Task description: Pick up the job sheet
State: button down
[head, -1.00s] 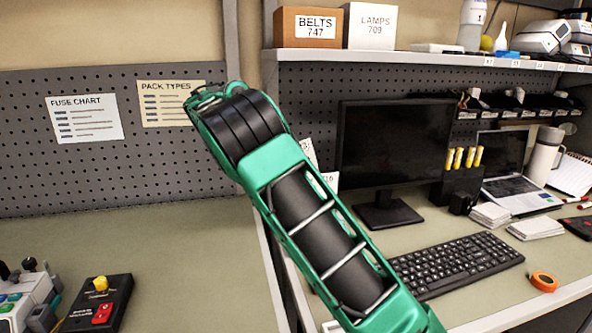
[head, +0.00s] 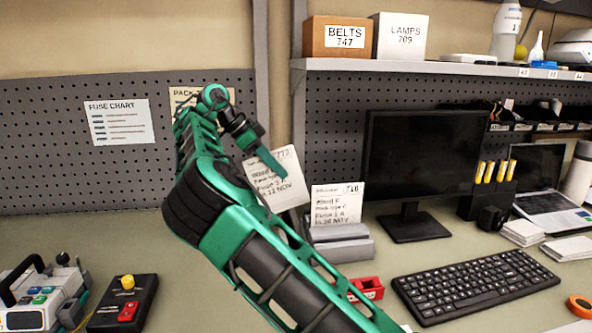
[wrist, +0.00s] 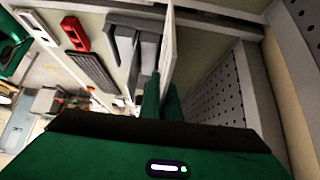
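A white job sheet (head: 278,184) with a number and handwritten-style lines is tilted and held up, left of the grey holder (head: 345,250). My gripper (head: 262,158) has its fingers at the sheet's upper left part. In the wrist view the sheet (wrist: 168,45) is edge-on between the two green fingers (wrist: 163,100), which are shut on it. A second sheet (head: 336,204), marked 716, stands upright at the holder. The held sheet's lower edge is partly hidden behind my arm.
A red object (head: 368,288) lies by the holder, near the keyboard (head: 475,285) and monitor (head: 422,150). A device (head: 45,295) and a black button box (head: 123,303) stand at left. The bench between them and my arm is clear. A pegboard (head: 60,170) stands behind.

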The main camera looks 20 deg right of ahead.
aim_at(246, 163)
jog(key=a, duration=0.4)
jog(key=shift+w, duration=0.4)
jog(key=a, duration=0.1)
jog(key=a+r+y, duration=0.1)
jog(key=a+y, duration=0.1)
jog(key=shift+w+a+r, duration=0.15)
jog(key=shift+w+r, duration=0.1)
jog(key=shift+w, duration=0.1)
jog(key=shift+w+a+r+t+y, duration=0.1)
jog(key=shift+a+r+t+y, duration=0.05)
jog(key=shift+a+y, duration=0.25)
jog(key=shift+w+a+r+t+y, duration=0.1)
jog(key=shift+a+t+y, duration=0.05)
jog(key=shift+a+y, duration=0.2)
jog(key=shift+s, duration=0.1)
